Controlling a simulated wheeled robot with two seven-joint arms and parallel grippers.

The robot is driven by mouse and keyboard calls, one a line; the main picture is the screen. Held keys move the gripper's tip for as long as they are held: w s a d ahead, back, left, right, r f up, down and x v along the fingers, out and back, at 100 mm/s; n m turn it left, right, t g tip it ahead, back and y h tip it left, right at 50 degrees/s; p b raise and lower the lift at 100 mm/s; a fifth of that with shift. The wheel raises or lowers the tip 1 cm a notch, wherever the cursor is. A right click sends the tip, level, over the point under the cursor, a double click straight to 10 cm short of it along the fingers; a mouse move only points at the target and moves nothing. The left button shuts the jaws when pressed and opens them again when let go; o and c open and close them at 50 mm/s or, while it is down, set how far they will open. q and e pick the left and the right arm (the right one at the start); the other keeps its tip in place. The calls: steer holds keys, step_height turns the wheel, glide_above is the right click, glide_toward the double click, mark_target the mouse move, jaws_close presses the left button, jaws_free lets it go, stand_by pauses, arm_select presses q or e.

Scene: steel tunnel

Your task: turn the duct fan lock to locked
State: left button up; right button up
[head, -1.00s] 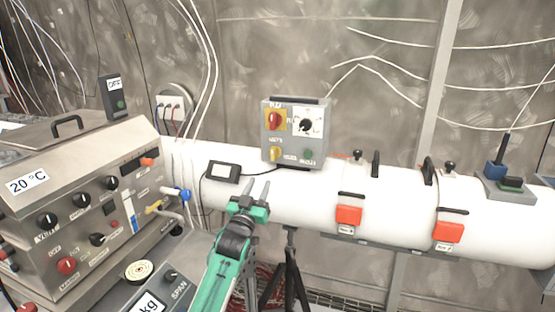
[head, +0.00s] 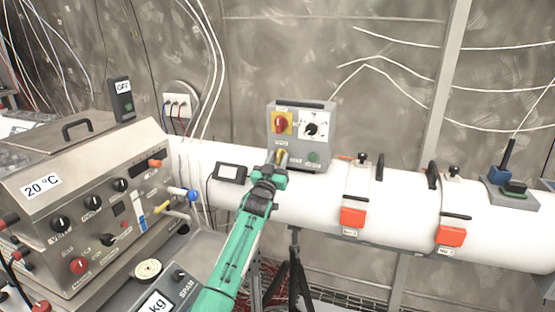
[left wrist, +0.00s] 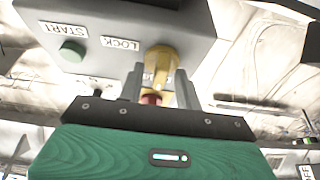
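The grey control box (head: 297,143) stands on the white duct. Its yellow lock knob (left wrist: 161,62) sits beside a LOCK label (left wrist: 120,43) in the left wrist view, where the box appears turned over. My left gripper (head: 281,157) is at the lower left of the box face, its fingers on either side of the yellow knob. In the left wrist view the fingers (left wrist: 158,85) stand apart around the knob; firm contact is not clear. A small red part shows between them. The fingers partly hide the knob in the head view. My right gripper is not in view.
A green START button (head: 313,157) is to the right. A small display (head: 230,173) lies left of my gripper. A steel console (head: 90,205) fills the left.

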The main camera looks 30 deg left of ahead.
arm_select(q)
jaws_close()
